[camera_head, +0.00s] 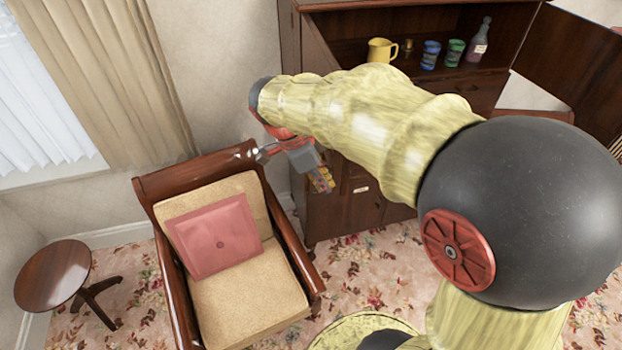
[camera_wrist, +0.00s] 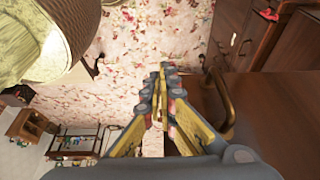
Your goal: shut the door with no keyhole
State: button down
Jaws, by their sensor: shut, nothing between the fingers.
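A dark wooden cabinet (camera_head: 480,88) stands at the back with its upper shelf space exposed. A door (camera_head: 577,50) on its right stands open; no keyhole can be made out on it. A slanted wooden panel (camera_head: 316,48) is at the cabinet's left, partly behind my arm; I cannot tell whether it is a door. My gripper (camera_head: 322,180) hangs before the cabinet's lower left, its fingers shut and empty. In the wrist view my gripper (camera_wrist: 165,72) is beside a wooden panel (camera_wrist: 275,105) with a curved handle (camera_wrist: 226,105). Contact with it cannot be told.
A yellow mug (camera_head: 381,50), blue cup (camera_head: 430,54), green cup (camera_head: 454,52) and bottle (camera_head: 480,40) stand on the shelf. An armchair (camera_head: 245,300) with a pink cushion (camera_head: 213,236) is below and left of my gripper. A round side table (camera_head: 52,275) is farther left.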

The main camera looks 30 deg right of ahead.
jog(key=shift+d, duration=0.3)
jog(key=shift+s+d, duration=0.1)
jog(key=shift+d, duration=0.05)
